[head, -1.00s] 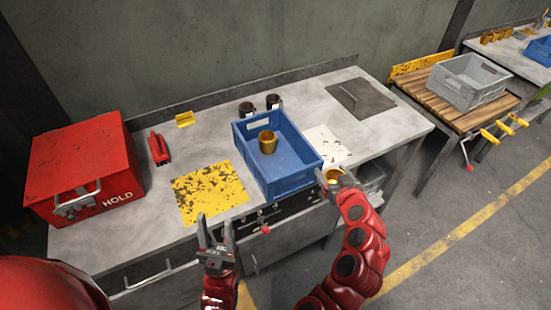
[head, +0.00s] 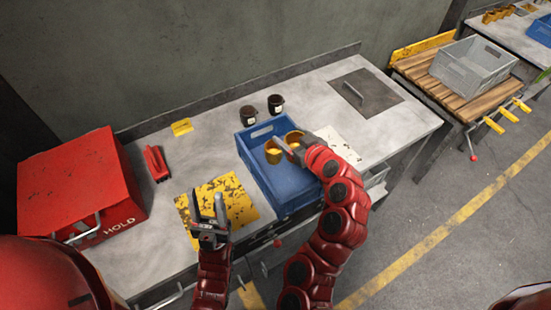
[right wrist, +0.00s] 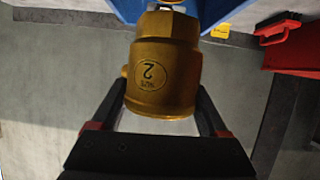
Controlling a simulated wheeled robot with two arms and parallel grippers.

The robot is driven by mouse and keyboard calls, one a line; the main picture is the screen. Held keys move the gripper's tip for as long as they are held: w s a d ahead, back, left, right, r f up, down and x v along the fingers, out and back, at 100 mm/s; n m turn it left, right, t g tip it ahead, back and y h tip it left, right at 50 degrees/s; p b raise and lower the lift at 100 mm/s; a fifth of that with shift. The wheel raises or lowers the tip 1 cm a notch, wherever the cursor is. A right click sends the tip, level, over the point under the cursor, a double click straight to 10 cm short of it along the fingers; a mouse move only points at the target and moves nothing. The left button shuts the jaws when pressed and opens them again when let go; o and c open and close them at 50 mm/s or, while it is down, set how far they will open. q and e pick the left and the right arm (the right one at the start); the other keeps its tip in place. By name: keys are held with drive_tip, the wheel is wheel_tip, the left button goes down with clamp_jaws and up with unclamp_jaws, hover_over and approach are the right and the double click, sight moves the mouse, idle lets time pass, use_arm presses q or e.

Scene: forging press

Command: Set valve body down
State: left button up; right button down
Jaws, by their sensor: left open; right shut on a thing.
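My right gripper (head: 283,143) is over the blue crate (head: 286,200). It is shut on a brass valve body (head: 293,137), held above the crate's inside. In the right wrist view the held valve body (right wrist: 160,65) sits between the two fingers and shows a ring mark with a "2". A second brass valve body (head: 273,155) is in the crate, close beside the gripper. The gripper and arm hide part of the crate floor, and I cannot tell whether the two bodies touch. My left gripper (head: 208,206) is open and empty in front of the worn yellow patch.
A red HOLD box (head: 75,185) stands at the bench's left. Two dark jars (head: 262,110) stand behind the crate. A worn yellow patch (head: 235,200) lies left of the crate and a white patch (head: 338,143) right of it. A dark plate (head: 367,95) is at the bench's right.

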wheel_tip(320, 180, down, 6)
drive_tip(key=shift+s+d+r+p, duration=0.1)
drive_tip(key=shift+r+p, duration=0.1)
drive_tip(key=shift+p, duration=0.7)
wheel_tip(320, 180, down, 4)
drive_tip(key=shift+p, duration=0.5)
drive_tip(key=shift+f, duration=0.1)
drive_tip(key=shift+f+b, duration=0.55)
drive_tip(key=shift+b, duration=0.35)
unclamp_jaws()
